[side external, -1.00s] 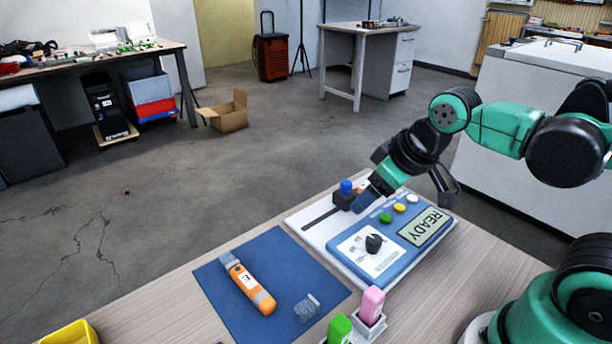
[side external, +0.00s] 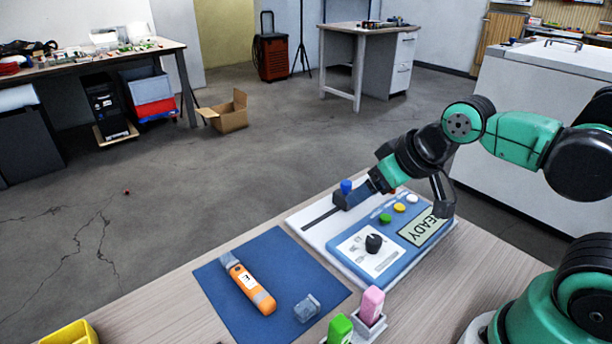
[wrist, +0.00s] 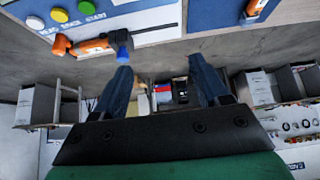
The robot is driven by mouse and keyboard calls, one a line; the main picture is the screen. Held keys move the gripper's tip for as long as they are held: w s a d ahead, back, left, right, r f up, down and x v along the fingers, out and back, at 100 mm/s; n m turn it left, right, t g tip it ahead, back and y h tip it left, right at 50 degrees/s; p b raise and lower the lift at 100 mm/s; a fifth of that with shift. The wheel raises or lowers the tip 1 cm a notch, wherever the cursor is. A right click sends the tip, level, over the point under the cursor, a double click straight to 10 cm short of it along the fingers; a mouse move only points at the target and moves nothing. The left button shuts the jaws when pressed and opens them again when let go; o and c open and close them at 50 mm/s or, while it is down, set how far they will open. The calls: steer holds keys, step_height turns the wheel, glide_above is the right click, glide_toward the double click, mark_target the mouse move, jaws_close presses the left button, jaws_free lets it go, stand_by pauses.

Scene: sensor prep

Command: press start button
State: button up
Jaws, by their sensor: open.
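The control panel (side external: 345,252) lies on the table with a green button (side external: 386,218), a yellow button (side external: 399,207) and a white button (side external: 412,198) in a row. The green button (wrist: 86,7) shows at the wrist view's top edge, with a label beside it that seems to read START. My gripper (side external: 358,194) is beyond the button row, close to the blue-topped slider (side external: 346,187); contact cannot be told. In the wrist view my gripper (wrist: 162,74) has its fingers apart with nothing between them. My arm partly covers the READY display.
A black knob (side external: 374,243) stands up from the panel. A blue mat (side external: 235,300) holds an orange device (side external: 252,288) and a small clear-grey block (side external: 306,308). Pink (side external: 371,303) and green (side external: 339,328) pieces stand at the front.

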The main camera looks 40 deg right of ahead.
jaws_close()
stand_by(1.7)
